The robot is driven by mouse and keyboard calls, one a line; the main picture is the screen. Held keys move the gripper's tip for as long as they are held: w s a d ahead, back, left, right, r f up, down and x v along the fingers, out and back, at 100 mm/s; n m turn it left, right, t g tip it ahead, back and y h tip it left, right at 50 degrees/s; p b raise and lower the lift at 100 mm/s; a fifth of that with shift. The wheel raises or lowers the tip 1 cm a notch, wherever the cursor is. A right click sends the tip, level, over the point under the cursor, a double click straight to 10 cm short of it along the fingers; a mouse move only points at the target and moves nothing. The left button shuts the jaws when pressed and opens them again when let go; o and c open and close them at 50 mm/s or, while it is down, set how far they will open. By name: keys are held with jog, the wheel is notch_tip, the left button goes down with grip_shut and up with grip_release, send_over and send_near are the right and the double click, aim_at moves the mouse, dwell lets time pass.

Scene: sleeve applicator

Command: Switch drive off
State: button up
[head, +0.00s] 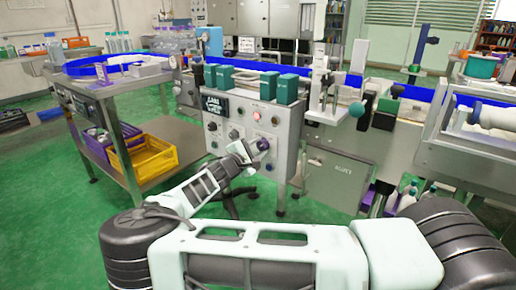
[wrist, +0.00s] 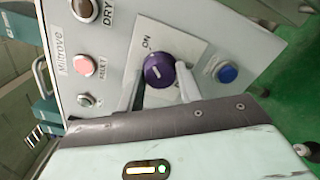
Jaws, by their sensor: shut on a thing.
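The drive switch is a round purple knob (wrist: 157,68) with a small white mark, on a pale plate with "ON" printed above it in the wrist view. In the head view the knob (head: 263,144) sits at the lower right of the grey control panel (head: 283,150). My gripper (wrist: 160,82) has one finger on each side of the knob and is shut on it. The gripper (head: 251,153) also reaches the panel face in the head view. The knob's lower edge and any lettering below it are hidden by my gripper.
A blue button (wrist: 227,74) lies right of the knob. A pink-red "FAULT" lamp (wrist: 88,66), a dark round control (wrist: 82,10) and a small button (wrist: 86,101) are on the left. A steel cart (head: 130,115) with a yellow crate (head: 146,154) stands left of the panel.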

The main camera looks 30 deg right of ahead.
jog(key=shift+r, duration=0.1)
jog(key=n+p, duration=0.3)
jog(key=p, duration=0.1)
jog(key=shift+r, duration=0.15)
jog(key=n+p, duration=0.5)
jog(key=shift+n, duration=0.3)
jog(key=n+p, duration=0.2)
jog(key=n, duration=0.2)
jog(key=shift+f, duration=0.2)
jog(key=n+p, duration=0.2)
jog(key=n, duration=0.3)
jog(key=shift+a+f, duration=0.1)
jog(key=o, duration=1)
jog(key=shift+a, duration=0.1)
